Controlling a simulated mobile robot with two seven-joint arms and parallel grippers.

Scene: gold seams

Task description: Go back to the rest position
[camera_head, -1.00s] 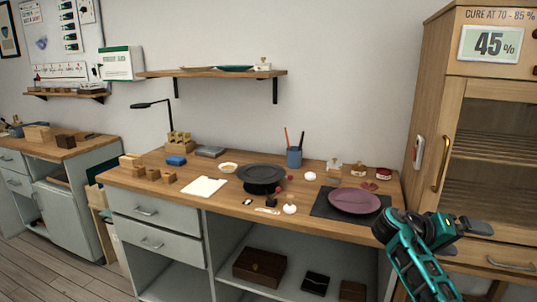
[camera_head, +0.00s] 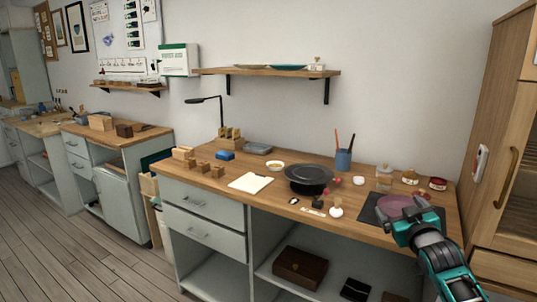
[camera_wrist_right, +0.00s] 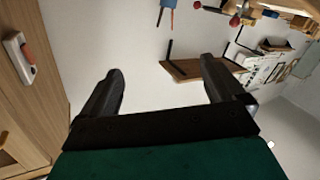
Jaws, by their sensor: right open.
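My right gripper (camera_head: 408,222) is raised in front of the right end of the workbench in the head view. It hides part of the purple plate (camera_head: 396,205) on the dark mat (camera_head: 370,208). In the right wrist view the two dark fingers (camera_wrist_right: 160,88) stand wide apart with nothing between them. My left gripper is in neither view.
The wooden workbench (camera_head: 222,183) carries a black turntable (camera_head: 308,175), a notepad (camera_head: 250,182), a blue cup (camera_head: 343,160) and small jars. A wooden cabinet (camera_head: 490,130) stands at the right. A shelf (camera_head: 265,72) hangs above. Open floor (camera_head: 70,250) lies at the left.

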